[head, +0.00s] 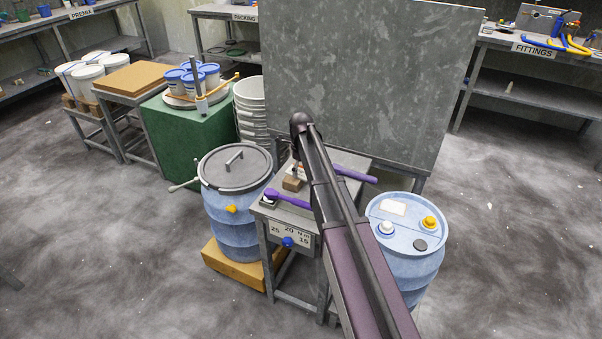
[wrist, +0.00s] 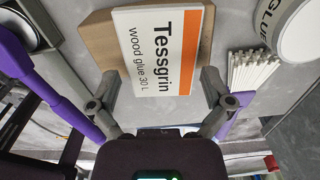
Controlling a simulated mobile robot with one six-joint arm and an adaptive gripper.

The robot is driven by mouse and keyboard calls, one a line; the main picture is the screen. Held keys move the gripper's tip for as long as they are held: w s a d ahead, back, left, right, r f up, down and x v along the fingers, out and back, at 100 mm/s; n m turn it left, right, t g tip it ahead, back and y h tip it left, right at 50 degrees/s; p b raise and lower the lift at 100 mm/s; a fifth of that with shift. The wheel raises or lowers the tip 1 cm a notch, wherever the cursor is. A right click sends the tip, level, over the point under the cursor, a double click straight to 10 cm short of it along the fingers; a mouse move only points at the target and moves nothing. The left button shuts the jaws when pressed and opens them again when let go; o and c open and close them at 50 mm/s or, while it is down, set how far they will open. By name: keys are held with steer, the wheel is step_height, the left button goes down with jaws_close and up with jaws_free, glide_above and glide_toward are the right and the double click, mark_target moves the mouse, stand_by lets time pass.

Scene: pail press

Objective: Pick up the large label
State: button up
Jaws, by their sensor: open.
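The large label (wrist: 155,55) is a white card with an orange band, reading "Tessgrin wood glue 30 L". In the wrist view it is at the upper middle, in front of a brown block (wrist: 100,38). My gripper (wrist: 160,84) is open, with one finger on each side of the label's near part. I see a gap between each finger and the label, so it is not gripped. In the head view the brown block (head: 292,184) is on the small bench, and my arm hides most of the gripper and label.
Purple-handled tools (head: 290,200) lie on the bench (head: 268,212). A bundle of white sticks (wrist: 252,72) and a white round container marked GLUE (wrist: 298,28) are right of the label. Blue drums stand left (head: 232,225) and right (head: 408,255) of the bench. A grey panel (head: 370,80) rises behind.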

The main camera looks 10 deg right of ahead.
steer(key=shift+f, duration=0.25)
stand_by(0.3)
steer(key=c, duration=0.5)
